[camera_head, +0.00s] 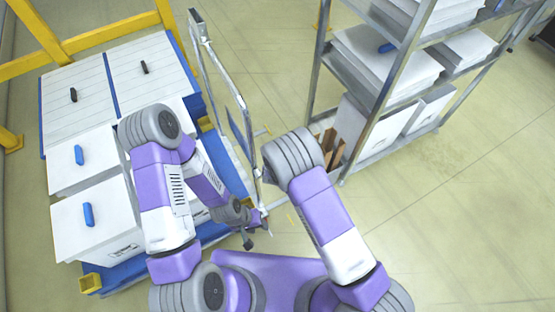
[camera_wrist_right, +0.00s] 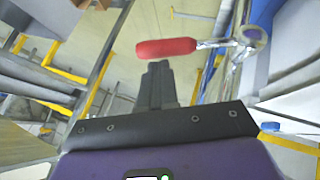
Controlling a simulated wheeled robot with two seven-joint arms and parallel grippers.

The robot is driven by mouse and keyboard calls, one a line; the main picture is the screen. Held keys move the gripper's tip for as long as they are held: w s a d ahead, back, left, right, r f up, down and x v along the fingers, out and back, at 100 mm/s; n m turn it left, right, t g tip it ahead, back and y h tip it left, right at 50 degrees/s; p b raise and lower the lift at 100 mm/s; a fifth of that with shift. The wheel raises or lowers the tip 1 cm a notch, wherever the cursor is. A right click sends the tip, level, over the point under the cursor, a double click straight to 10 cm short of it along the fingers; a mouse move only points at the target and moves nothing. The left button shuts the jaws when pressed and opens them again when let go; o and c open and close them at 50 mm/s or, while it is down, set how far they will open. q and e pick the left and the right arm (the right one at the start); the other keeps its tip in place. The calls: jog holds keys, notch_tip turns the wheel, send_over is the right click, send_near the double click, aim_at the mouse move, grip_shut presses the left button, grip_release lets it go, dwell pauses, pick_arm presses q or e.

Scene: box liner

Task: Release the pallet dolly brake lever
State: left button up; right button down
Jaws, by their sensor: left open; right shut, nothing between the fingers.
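The brake lever has a red grip (camera_wrist_right: 166,48) and a metal shank that runs right to a round pivot, in the right wrist view. The grip lies roughly level in that picture. My right gripper (camera_wrist_right: 160,68) is shut and empty, its fingertips just below the red grip in the picture; I cannot tell whether they touch it. The pallet dolly (camera_head: 130,272) is blue and stands at left in the head view, with an upright metal handle frame (camera_head: 240,100). My left gripper (camera_head: 257,236) is open and empty near the foot of this frame. The lever is not clear in the head view.
White boxes with lids (camera_head: 85,155) and blue or black handles stand on the dolly. A yellow rail (camera_head: 110,32) runs behind it. A metal shelf rack (camera_head: 372,130) with white boxes stands to the right. The floor (camera_head: 460,200) at right is clear.

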jog(key=r+p, duration=0.1)
jog(key=a+r+p, duration=0.1)
jog(key=r, duration=0.2)
jog(key=shift+s+a+r+p, duration=0.25)
jog(key=shift+s+a+p, duration=0.05)
jog(key=shift+s+p, duration=0.1)
jog(key=p+v, duration=0.1)
jog(key=v, duration=0.7)
jog(key=shift+s+d+r+p, duration=0.2)
jog(key=shift+d+p, duration=0.2)
